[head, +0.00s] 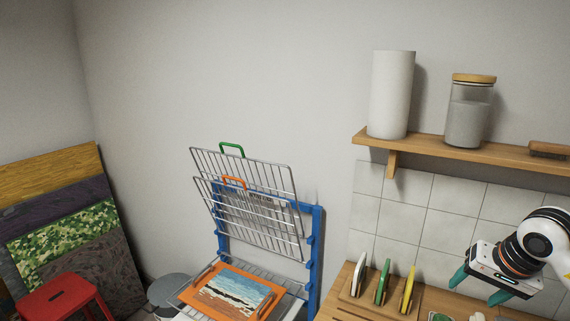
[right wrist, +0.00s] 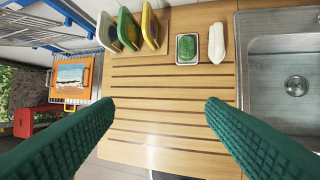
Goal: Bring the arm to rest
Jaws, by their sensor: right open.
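My right gripper (head: 478,287) comes in at the right edge of the head view, white and black with green fingers. Its fingers (right wrist: 160,115) are spread wide apart in the right wrist view, with nothing between them. It hangs above the wooden counter (right wrist: 160,145), over the grooved drainboard part. My left gripper shows in neither view.
A shelf (head: 470,148) with a paper roll (head: 391,95) and a jar (head: 468,115) is on the wall left of and above my right gripper. Boards stand in a rack (head: 358,290). A sink (right wrist: 290,75) and a soap dish (right wrist: 188,48) are nearby. A blue drying rack (head: 315,250) holds a picture (head: 235,293).

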